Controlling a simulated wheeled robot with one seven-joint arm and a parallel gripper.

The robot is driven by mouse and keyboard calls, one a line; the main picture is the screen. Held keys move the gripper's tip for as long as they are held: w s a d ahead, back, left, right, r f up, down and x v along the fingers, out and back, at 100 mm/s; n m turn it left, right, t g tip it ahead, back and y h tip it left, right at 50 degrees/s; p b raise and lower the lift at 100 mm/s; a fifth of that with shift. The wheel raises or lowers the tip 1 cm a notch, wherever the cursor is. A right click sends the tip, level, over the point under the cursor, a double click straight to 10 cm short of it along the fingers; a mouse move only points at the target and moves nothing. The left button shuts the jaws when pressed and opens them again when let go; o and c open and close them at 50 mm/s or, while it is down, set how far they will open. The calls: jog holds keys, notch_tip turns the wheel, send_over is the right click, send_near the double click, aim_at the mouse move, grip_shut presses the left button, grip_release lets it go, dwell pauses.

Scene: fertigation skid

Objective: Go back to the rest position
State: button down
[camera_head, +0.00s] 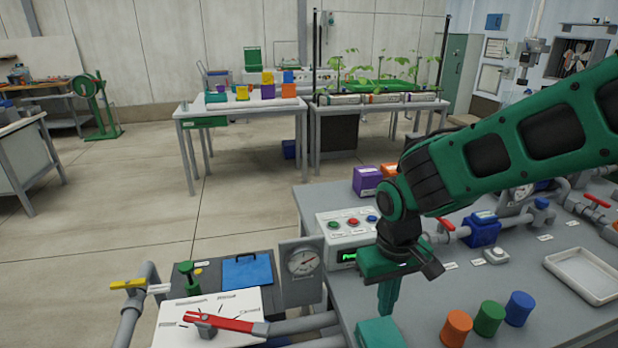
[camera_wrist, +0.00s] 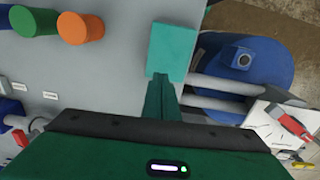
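My gripper (camera_head: 387,308) points down over the near left part of the grey skid table (camera_head: 430,308). Its green fingers look closed together with nothing seen between them, also in the wrist view (camera_wrist: 161,82). A teal block (camera_head: 378,333) lies just below the fingertips near the table edge; it also shows in the wrist view (camera_wrist: 172,48). I cannot tell whether the fingertips touch it. My arm reaches in from the right and hides part of the table.
Orange (camera_head: 456,328), green (camera_head: 489,318) and blue (camera_head: 519,308) cylinders stand right of my gripper. A white tray (camera_head: 553,262) is farther right. A gauge (camera_head: 302,262), button box (camera_head: 345,226) and red-handled valve (camera_head: 225,322) stand left. Open floor (camera_head: 150,215) lies beyond.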

jog(key=s+d+r+m, duration=0.3)
jog(key=d, duration=0.6)
jog(key=s+d+r+m, duration=0.2)
jog(key=d, duration=0.6)
jog(key=s+d+r+m, duration=0.2)
jog(key=s+d+m, duration=0.2)
jog(key=s+d, duration=0.4)
jog(key=shift+s+d+r+y, duration=0.2)
jog(key=shift+s+y, duration=0.1)
jog(key=shift+s, duration=1.05)
